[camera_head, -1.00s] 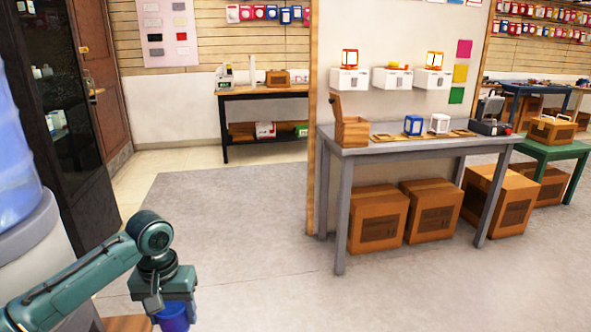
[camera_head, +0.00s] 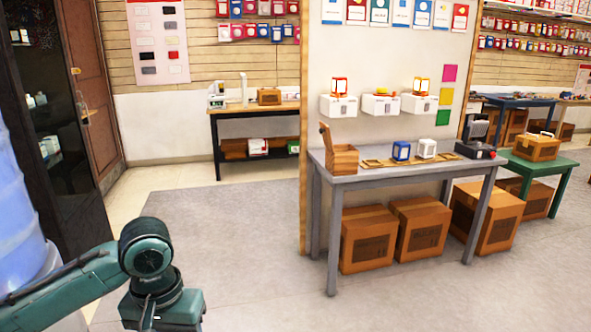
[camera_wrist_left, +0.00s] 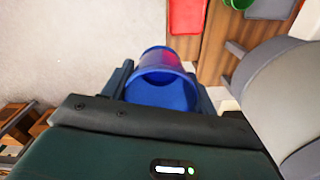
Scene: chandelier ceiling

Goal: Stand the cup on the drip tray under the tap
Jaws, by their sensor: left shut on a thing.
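A blue cup (camera_wrist_left: 165,92) sits between the fingers of my left gripper (camera_wrist_left: 162,85), which is shut on it, in the left wrist view. I look into its open mouth from above. In the head view my left wrist is at the bottom left, and the fingers and cup are below the frame. A water dispenser with a blue bottle (camera_head: 22,205) stands at the far left. A rounded grey body (camera_wrist_left: 285,95), likely the dispenser, is close right of the cup in the wrist view. I cannot make out the tap or drip tray. My right gripper is not in view.
In the wrist view, a red item (camera_wrist_left: 187,14) and a green item (camera_wrist_left: 240,3) lie on a wooden surface (camera_wrist_left: 214,45) beyond the cup. A dark cabinet (camera_head: 62,110) stands behind the dispenser. A grey table (camera_head: 375,178) is at right. The middle floor is clear.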

